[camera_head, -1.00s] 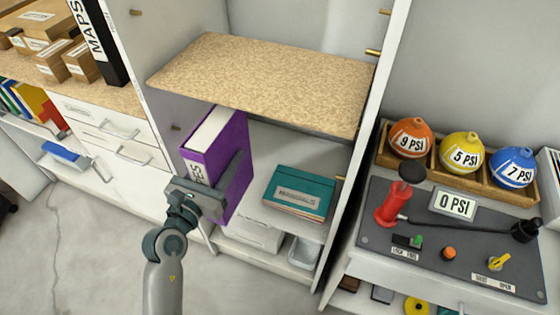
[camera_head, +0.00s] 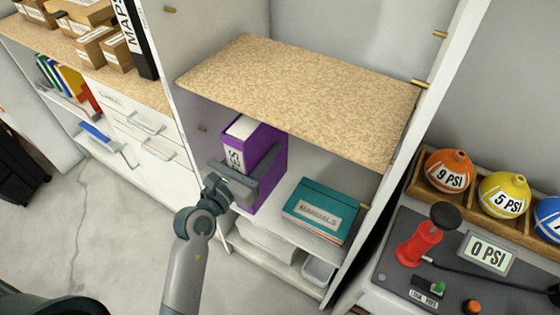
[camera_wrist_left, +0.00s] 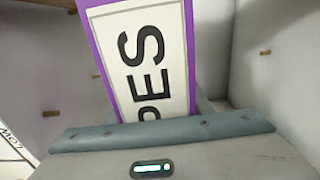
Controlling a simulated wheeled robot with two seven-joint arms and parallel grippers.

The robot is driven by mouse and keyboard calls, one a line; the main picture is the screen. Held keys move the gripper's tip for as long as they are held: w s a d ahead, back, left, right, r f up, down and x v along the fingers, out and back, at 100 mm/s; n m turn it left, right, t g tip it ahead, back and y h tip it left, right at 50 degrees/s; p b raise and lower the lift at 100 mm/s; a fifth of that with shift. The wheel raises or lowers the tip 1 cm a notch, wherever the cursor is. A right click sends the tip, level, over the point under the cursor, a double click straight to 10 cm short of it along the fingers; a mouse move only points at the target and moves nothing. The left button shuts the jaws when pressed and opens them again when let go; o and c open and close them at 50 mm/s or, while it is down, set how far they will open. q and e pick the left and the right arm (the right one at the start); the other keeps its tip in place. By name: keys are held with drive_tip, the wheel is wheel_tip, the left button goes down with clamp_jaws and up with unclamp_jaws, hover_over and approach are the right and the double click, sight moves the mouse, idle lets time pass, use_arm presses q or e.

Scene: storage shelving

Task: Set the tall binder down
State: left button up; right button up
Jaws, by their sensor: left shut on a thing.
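The tall binder is purple with a white label; in the head view the binder (camera_head: 266,148) stands upright inside the shelving bay, under the speckled shelf board. My left gripper (camera_head: 242,182) is shut on the binder near its spine. In the left wrist view the binder's label (camera_wrist_left: 148,62) shows the letters "PES", and the gripper (camera_wrist_left: 160,135) spans in front of it. The binder's lower end is near the lower white shelf (camera_head: 285,185); I cannot tell whether it touches. My right gripper is not in view.
A teal box or book stack (camera_head: 322,208) lies on the lower shelf to the right of the binder. The speckled board (camera_head: 310,95) is close above. White bins (camera_head: 318,268) sit on the level below. A pump panel (camera_head: 440,265) stands at the right.

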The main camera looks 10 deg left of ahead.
use_arm(q)
drive_tip(key=w+a+f+b, duration=0.2)
drive_tip(key=w+a+f, duration=0.2)
drive_tip(key=w, duration=0.6)
wheel_tip(320, 180, down, 3)
drive_tip(key=shift+w+a+r, duration=0.15)
drive_tip(key=shift+a+r, duration=0.05)
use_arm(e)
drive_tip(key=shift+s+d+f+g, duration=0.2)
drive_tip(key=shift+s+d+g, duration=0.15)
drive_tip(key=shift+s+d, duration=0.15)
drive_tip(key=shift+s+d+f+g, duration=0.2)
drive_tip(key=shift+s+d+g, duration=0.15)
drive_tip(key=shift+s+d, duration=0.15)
use_arm(q)
drive_tip(key=shift+f+b, duration=0.6)
drive_tip(key=shift+f, duration=1.35)
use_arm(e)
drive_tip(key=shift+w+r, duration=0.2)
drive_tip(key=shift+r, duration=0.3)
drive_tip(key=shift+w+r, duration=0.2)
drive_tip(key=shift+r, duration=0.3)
use_arm(q)
drive_tip(key=shift+f, duration=0.15)
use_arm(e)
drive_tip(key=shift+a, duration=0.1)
